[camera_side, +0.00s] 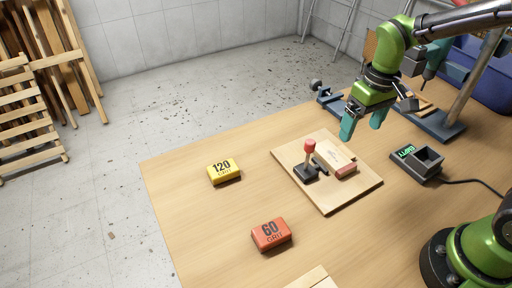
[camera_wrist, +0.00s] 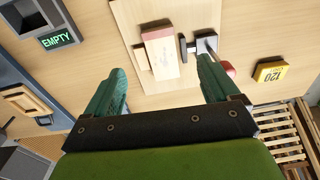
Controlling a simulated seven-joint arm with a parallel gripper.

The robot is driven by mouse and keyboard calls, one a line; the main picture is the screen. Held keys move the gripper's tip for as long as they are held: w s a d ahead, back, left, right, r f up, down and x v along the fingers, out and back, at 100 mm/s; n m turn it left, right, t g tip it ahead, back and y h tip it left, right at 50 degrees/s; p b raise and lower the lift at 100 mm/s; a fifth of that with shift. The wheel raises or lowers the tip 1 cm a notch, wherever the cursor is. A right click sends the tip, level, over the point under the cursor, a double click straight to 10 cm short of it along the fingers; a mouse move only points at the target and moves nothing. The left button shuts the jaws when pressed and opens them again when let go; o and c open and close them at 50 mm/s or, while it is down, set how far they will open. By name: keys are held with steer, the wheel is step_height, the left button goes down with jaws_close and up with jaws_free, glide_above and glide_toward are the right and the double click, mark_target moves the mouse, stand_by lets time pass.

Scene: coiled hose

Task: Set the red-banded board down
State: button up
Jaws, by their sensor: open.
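The red-banded board (camera_side: 338,158) is a small pale wooden piece with a red band at its near end. It lies on a larger light wooden base board (camera_side: 330,200), beside a dark toggle clamp (camera_side: 306,172) with a red knob (camera_side: 309,144). In the wrist view the red-banded board (camera_wrist: 164,62) sits between and beyond my fingers, its red end pointing up the picture. Whether the clamp touches it is unclear. My gripper (camera_side: 362,124) has teal fingers, is open and empty, and hangs above the far edge of the base board. It also shows in the wrist view (camera_wrist: 160,84).
A yellow 120 grit block (camera_side: 224,171) and an orange 60 grit block (camera_side: 271,234) lie at the left. A grey holder (camera_side: 428,163) with a green-lit EMPTY display (camera_side: 405,151) stands right. A drill press base (camera_side: 440,124) and blue bin (camera_side: 478,75) stand behind.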

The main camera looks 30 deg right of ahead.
steer(key=s+r+m+t+y, duration=0.1)
steer(key=s+r+m+t, duration=0.2)
steer(key=s+r+t, duration=0.3)
steer(key=s+r, duration=0.3)
steer(key=shift+s+r+m+t+y, duration=0.15)
steer(key=shift+r+m+t+y, duration=0.15)
steer(key=shift+y, duration=0.1)
